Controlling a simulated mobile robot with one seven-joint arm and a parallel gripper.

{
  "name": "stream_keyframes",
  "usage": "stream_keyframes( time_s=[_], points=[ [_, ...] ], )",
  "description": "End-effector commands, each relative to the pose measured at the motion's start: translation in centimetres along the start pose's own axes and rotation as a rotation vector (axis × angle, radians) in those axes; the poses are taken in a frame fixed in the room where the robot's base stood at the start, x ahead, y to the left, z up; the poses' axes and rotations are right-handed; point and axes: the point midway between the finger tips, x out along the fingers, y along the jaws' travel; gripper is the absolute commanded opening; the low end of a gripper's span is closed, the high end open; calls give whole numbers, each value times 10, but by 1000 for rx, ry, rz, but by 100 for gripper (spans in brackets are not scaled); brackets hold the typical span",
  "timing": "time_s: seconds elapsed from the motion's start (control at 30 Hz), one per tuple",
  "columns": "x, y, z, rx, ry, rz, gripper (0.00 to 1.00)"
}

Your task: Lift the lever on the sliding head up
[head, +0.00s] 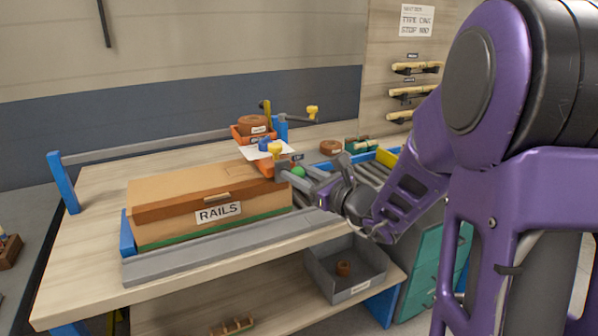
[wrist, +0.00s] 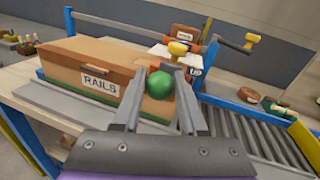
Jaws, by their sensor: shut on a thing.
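The lever's green ball knob (wrist: 160,84) sits between the fingertips of my gripper (wrist: 158,78) in the wrist view. My gripper is shut on this knob. In the head view the knob (head: 298,172) shows beside my gripper (head: 291,176). The orange sliding head (head: 268,166) is at the right end of the rails box. It shows in part behind the knob in the wrist view. A label reading UP (wrist: 195,72) is just right of it. The lever's rod is mostly hidden, so I cannot tell its angle.
A wooden box marked RAILS (head: 165,207) stands left of my gripper on the bench (head: 95,195). A roller conveyor (wrist: 262,135) runs to the right. A grey bin (head: 318,272) stands below.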

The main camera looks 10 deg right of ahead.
Motion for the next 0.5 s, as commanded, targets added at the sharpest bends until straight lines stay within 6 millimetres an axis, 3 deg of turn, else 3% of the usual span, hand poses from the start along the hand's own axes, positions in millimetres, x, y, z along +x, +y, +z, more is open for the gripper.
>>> stream_keyframes(
  time_s=[0.03, 0.13, 0.5],
  points=[
    [1, -1, 10, 6, 22, 3, 0],
    [3, -2, 17, 18, 72, 10, 0],
    [8, -4, 20, 48, 191, 25, 0]
  ],
)
